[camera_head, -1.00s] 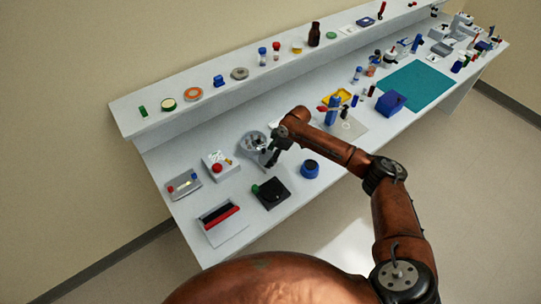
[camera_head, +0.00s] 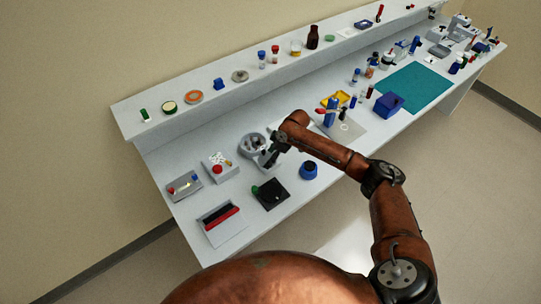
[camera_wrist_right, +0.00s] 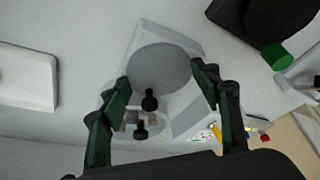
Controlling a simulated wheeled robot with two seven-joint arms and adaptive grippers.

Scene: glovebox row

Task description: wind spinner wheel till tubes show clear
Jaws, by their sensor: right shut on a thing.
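The spinner (camera_head: 249,141) is a light grey device with a round wheel, on the bench at centre left in the head view. In the right wrist view its grey disc-shaped wheel (camera_wrist_right: 160,66) sits on a pale base (camera_wrist_right: 150,33). A black knob (camera_wrist_right: 150,99) stands by the wheel's near edge, with a second black knob (camera_wrist_right: 140,131) below. My right gripper (camera_head: 268,163) is at the spinner; its two dark green fingers (camera_wrist_right: 161,82) sit on opposite sides of the wheel, shut on it. Small pinkish and pale parts show between the fingers; I cannot tell whether tubes look clear. My left gripper is out of view.
A black device with a green knob (camera_head: 271,194) and a blue round pot (camera_head: 309,170) stand close to the arm. A white box with a red button (camera_head: 219,168) is left of the spinner. A raised shelf (camera_head: 215,104) with several small items runs behind.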

